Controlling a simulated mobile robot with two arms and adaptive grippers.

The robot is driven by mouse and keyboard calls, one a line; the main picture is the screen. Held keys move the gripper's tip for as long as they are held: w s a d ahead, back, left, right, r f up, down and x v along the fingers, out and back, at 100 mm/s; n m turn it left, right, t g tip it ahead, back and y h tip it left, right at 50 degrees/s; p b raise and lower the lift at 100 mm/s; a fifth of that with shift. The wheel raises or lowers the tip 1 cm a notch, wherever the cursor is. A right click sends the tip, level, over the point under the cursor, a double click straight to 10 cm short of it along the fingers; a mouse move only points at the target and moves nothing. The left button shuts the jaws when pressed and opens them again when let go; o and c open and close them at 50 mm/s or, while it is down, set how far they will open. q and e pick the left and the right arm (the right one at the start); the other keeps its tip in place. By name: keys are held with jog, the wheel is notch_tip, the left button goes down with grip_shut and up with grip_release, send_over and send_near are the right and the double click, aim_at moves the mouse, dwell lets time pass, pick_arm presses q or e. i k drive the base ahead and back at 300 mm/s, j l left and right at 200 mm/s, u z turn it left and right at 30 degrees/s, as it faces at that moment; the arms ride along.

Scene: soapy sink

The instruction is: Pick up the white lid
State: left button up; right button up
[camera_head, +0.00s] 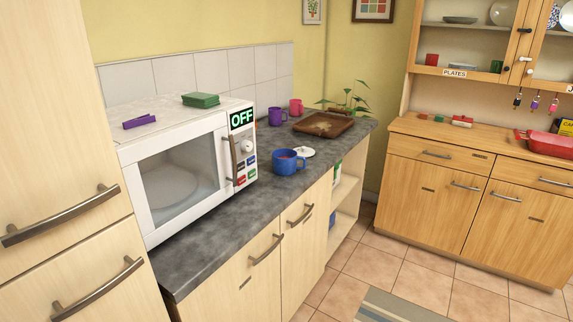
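A small white round lid (305,151) lies on the dark grey countertop (237,214), just behind and to the right of a blue pot or mug (286,165). The pot's rim may cover the lid's left edge; I cannot tell whether they touch. Neither of my grippers is in view.
A white microwave (184,165) with an OFF display stands left of the pot. A purple mug (278,117), a pink mug (296,106) and a brown tray (323,125) sit farther back. The front counter is clear. A wooden dresser (424,183) stands right, across tiled floor.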

aim_at(304, 152)
jog(key=u, duration=0.9)
jog(key=i+l+u, duration=0.15)
jog(key=l+u, duration=0.65)
jog(key=l, duration=0.25)
jog(key=l+u, duration=0.4)
jog(key=l, duration=0.15)
